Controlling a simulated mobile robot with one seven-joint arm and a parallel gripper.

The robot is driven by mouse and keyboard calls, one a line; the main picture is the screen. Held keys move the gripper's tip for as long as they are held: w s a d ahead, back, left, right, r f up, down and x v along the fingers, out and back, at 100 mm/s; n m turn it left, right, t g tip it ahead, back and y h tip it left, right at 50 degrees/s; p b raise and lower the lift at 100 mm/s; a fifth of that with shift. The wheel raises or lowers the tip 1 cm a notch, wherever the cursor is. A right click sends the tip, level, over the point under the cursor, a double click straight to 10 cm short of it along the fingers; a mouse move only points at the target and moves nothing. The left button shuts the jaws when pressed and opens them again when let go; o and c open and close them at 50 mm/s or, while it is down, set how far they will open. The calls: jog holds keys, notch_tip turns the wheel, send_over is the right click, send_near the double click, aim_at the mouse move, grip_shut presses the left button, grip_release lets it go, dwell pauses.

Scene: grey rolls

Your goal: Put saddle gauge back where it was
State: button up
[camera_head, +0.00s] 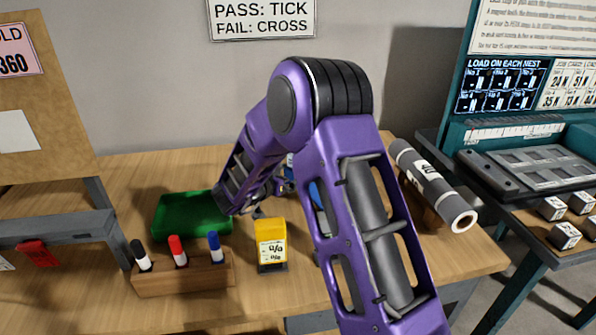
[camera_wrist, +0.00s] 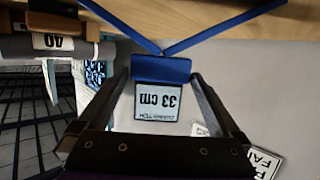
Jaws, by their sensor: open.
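The saddle gauge (camera_wrist: 162,69) shows in the wrist view, which is upside down. It has a blue block, two spread blue legs and a display (camera_wrist: 158,101) reading 33 cm. My gripper (camera_wrist: 160,76) is open, with one finger on each side of the blue block; I cannot tell whether they touch it. The legs reach toward the wooden table. In the head view, my arm hides most of the gauge, and only bits of blue (camera_head: 318,194) show behind it. What the legs rest on is not clear.
A grey roll (camera_head: 430,182) marked 40 lies on a wooden support at the right of the table (camera_head: 340,285). A green tray (camera_head: 190,215), a marker block (camera_head: 185,277) and a yellow tag holder (camera_head: 271,243) stand left of my arm. A wall sign (camera_head: 262,17) is behind.

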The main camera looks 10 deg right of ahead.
jog(key=v, duration=0.9)
jog(key=shift+p, duration=0.45)
jog(key=shift+s, duration=0.1)
